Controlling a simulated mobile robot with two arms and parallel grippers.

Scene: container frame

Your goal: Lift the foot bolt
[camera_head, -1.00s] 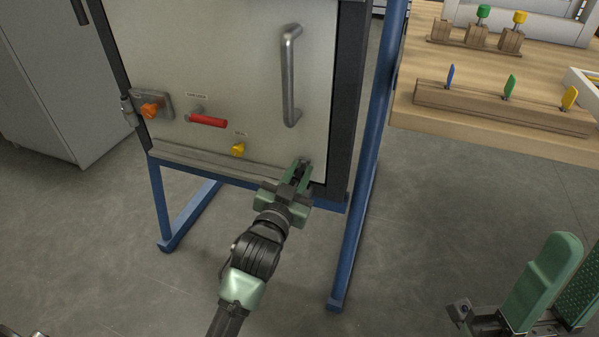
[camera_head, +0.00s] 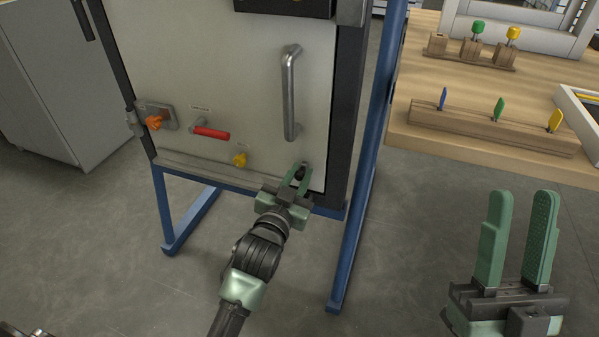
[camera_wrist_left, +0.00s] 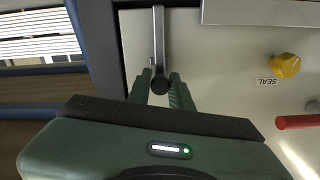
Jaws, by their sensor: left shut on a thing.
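The foot bolt (camera_wrist_left: 158,38) is a grey metal rod with a black round knob, at the lower right of the pale door panel. In the left wrist view its knob lies between the two green fingers of my left gripper (camera_wrist_left: 161,84). In the head view my left gripper (camera_head: 298,173) is shut on the dark bolt knob (camera_head: 301,170), just below the long door handle. My right gripper (camera_head: 519,195) is open and empty at the lower right, away from the door.
A wooden bench (camera_head: 430,75) with coloured pieces stands right.

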